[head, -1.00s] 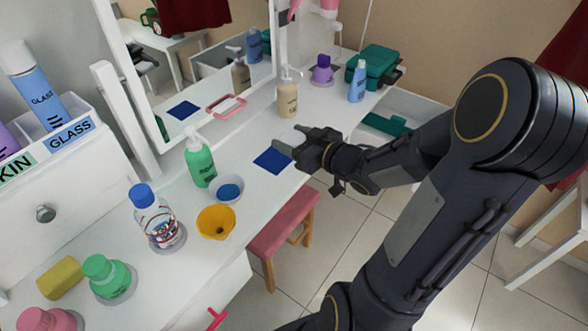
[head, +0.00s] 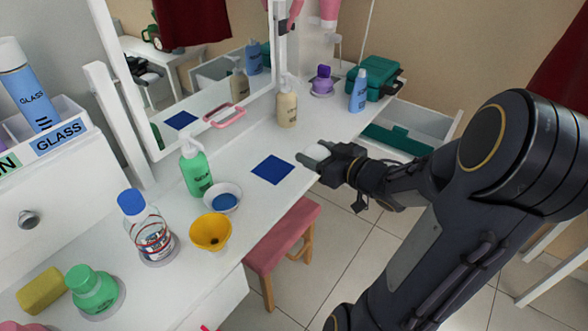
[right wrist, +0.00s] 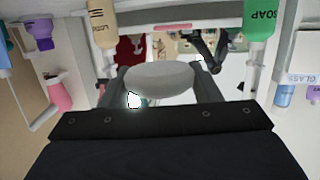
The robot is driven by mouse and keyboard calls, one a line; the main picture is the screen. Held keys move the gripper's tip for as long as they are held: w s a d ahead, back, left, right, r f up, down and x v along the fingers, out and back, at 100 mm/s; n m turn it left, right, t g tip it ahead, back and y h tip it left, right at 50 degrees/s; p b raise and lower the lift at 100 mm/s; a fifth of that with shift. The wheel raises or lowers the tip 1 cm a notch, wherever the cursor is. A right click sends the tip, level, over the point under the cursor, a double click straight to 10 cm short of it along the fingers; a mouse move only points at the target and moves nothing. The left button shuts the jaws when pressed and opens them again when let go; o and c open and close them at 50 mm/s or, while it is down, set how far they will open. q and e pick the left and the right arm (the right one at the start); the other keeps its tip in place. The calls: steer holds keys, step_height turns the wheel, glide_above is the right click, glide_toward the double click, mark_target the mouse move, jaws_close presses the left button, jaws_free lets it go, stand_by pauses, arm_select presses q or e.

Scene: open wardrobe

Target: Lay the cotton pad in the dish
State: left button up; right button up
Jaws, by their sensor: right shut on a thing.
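The cotton pad (head: 318,152) is a round white disc held between the fingers of my right gripper (head: 308,157). In the right wrist view the pad (right wrist: 158,78) spans the gap between the two fingers (right wrist: 160,90). The gripper is at the table's front edge, right of a flat blue square (head: 273,169). A small white dish (head: 235,189) with a blue inside stands left of the blue square, apart from the gripper. My left gripper is not in view.
A yellow bowl (head: 211,231) stands beside the dish, and a green pump bottle (head: 195,172) behind it. A beige pump bottle (head: 287,108) stands behind the blue square. A pink stool (head: 285,237) is below the front edge. The tabletop around the blue square is clear.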

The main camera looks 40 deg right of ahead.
mark_target(294, 170)
steer(key=w+f+b, duration=0.1)
steer(key=w+f, duration=0.2)
steer(key=w, duration=0.1)
steer(key=w+f+b, duration=0.1)
steer(key=w+f, duration=0.2)
steer(key=shift+w+d+f, duration=0.1)
steer(key=shift+w+f, duration=0.1)
steer(key=shift+w, duration=0.15)
steer(key=shift+w+f+b, duration=0.5)
steer(key=shift+w+f, duration=0.05)
steer(key=shift+f, duration=0.05)
steer(key=shift+w+f+b, duration=0.15)
steer(key=shift+f+b, duration=0.15)
steer(key=shift+f, duration=1.1)
steer(key=shift+f, duration=0.25)
steer(key=o, duration=0.6)
steer(key=shift+b, duration=0.3)
steer(key=shift+c, duration=0.2)
steer(key=o, duration=0.5)
steer(key=shift+c, duration=0.2)
